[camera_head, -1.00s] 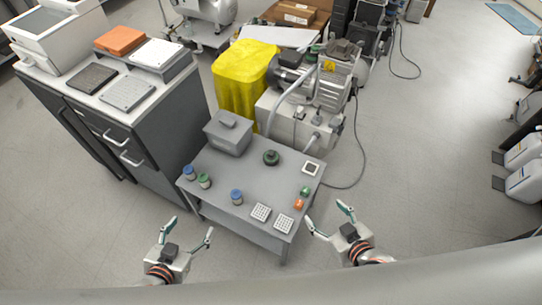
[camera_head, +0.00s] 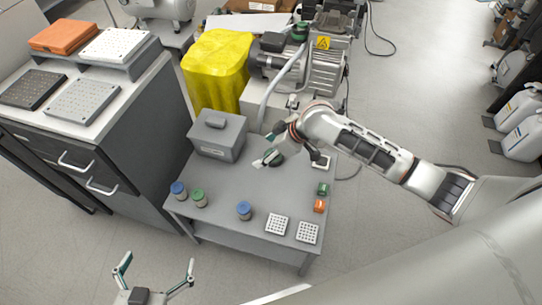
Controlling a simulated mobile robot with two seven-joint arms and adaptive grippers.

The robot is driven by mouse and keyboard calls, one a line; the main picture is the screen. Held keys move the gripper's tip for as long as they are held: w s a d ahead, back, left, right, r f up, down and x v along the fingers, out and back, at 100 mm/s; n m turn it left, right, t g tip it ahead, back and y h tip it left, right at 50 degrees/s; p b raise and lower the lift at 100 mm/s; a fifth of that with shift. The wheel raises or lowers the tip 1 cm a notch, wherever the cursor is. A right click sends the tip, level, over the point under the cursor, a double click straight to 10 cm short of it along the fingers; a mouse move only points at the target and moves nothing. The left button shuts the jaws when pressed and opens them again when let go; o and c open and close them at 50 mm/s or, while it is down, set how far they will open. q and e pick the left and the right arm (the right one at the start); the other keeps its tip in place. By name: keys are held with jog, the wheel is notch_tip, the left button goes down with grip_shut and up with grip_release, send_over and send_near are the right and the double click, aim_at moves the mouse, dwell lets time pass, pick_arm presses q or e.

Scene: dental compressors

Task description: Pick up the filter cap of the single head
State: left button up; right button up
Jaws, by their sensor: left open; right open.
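A dark green round cap (camera_head: 277,159) lies on the grey table (camera_head: 225,177), near its far side. My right gripper (camera_head: 290,160) is over the table at this cap with its fingers spread. One finger is to the left of the cap and one to the right. The arm and gripper partly cover the cap, and I cannot tell whether a finger touches it. My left gripper (camera_head: 155,272) is open and empty, low in front of the table. The compressor (camera_head: 315,72) stands behind the table, with a green round part (camera_head: 300,29) on top.
A grey lidded box (camera_head: 218,137) stands at the table's far left. A grey cabinet (camera_head: 150,125) is at the left. The table's middle is clear.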

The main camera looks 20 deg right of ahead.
jog(key=n+g+h+b, duration=0.1)
jog(key=g+b, duration=0.1)
jog(key=b, duration=0.1)
send_over(278, 161)
jog(key=f, duration=0.3)
jog(key=shift+w+d+f, duration=0.15)
jog(key=shift+w+d, duration=0.05)
jog(key=shift+w, duration=0.15)
jog(key=shift+w+d, duration=0.15)
jog(key=shift+d, duration=0.1)
jog(key=shift+w+f+h+b, duration=0.1)
jog(key=shift+h+b, duration=0.2)
jog(key=shift+b, duration=0.05)
jog(key=shift+b+x, duration=0.5)
jog(key=shift+x, duration=0.7)
jog(key=b+x, duration=0.2)
jog(key=x, duration=0.3)
jog(key=shift+d+f+b, duration=0.2)
jog(key=shift+d+b, duration=0.2)
jog(key=shift+r, duration=0.35)
jog(key=c, duration=1.1)
pick_arm(q)
jog(key=shift+n+h, duration=0.3)
jog(key=shift+h, duration=0.2)
jog(key=d+f, duration=0.3)
jog(key=shift+s+d+f, duration=0.15)
jog(key=shift+s+d, duration=0.05)
jog(key=shift+s, duration=0.05)
pick_arm(e)
jog(key=shift+o, duration=0.2)
